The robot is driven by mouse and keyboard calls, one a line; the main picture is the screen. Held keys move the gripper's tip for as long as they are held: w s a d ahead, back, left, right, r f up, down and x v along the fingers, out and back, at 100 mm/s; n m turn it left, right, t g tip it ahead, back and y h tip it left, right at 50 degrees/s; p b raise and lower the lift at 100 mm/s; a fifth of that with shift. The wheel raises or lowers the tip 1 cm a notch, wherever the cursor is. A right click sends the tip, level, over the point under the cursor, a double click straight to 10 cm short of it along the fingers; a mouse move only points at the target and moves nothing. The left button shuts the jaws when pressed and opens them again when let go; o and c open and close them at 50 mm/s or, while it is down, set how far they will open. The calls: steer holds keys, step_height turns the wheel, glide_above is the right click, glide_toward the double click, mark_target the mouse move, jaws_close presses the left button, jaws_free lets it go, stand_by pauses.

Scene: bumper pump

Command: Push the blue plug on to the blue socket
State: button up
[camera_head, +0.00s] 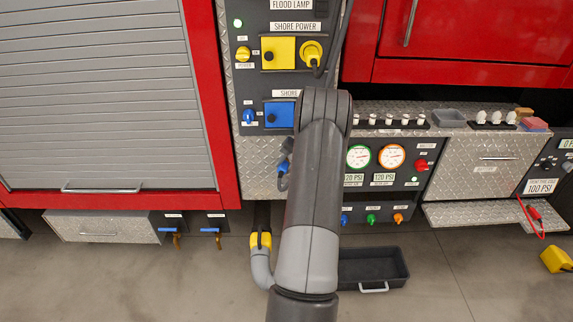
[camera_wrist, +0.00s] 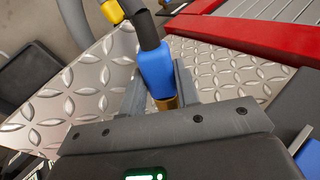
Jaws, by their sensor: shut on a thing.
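The blue plug (camera_wrist: 156,70) is in the wrist view, with a dark cable at one end and a brass-coloured end between the jaws. My gripper (camera_wrist: 160,88) is shut on it. In the head view the blue plug (camera_head: 283,168) shows just left of my arm, below the lower shore panel; most of my gripper is hidden there. The blue square cover (camera_head: 279,114) with a dark knob is on that panel, above the plug. The blue socket itself is not visible; my arm covers the panel to the right of the cover. The plug is apart from the panel.
A yellow plug sits in the upper yellow shore power socket (camera_head: 311,53), its dark cable hanging near my arm. A blue switch (camera_head: 249,117) is left of the cover. A gauge panel (camera_head: 375,180) is to the right. A yellow-ended grey hose (camera_head: 261,262) and black tray (camera_head: 375,268) are below.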

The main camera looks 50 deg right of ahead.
steer(key=shift+s+d+r+t+y, duration=0.15)
steer(key=shift+s+r+t+y, duration=0.3)
steer(key=shift+t+y, duration=0.2)
steer(key=s+d+r+n+t+y, duration=0.1)
steer(key=s+d+r+t+y, duration=0.2)
steer(key=r, duration=0.5)
steer(key=s+d+r+n+t+y, duration=0.1)
steer(key=s+r+t+y, duration=0.2)
steer(key=s+r+y, duration=0.3)
steer(key=w+d+r, duration=0.1)
steer(key=w+d, duration=0.3)
steer(key=shift+w+r+h, duration=0.25)
steer(key=shift+w+h, duration=0.05)
steer(key=shift+h, duration=0.15)
steer(key=shift+w+d, duration=0.45)
steer(key=shift+d, duration=0.2)
stand_by(1.0)
steer(key=o, duration=1)
steer(key=shift+d, duration=0.1)
steer(key=shift+v, duration=3.7)
steer(key=shift+f, duration=0.1)
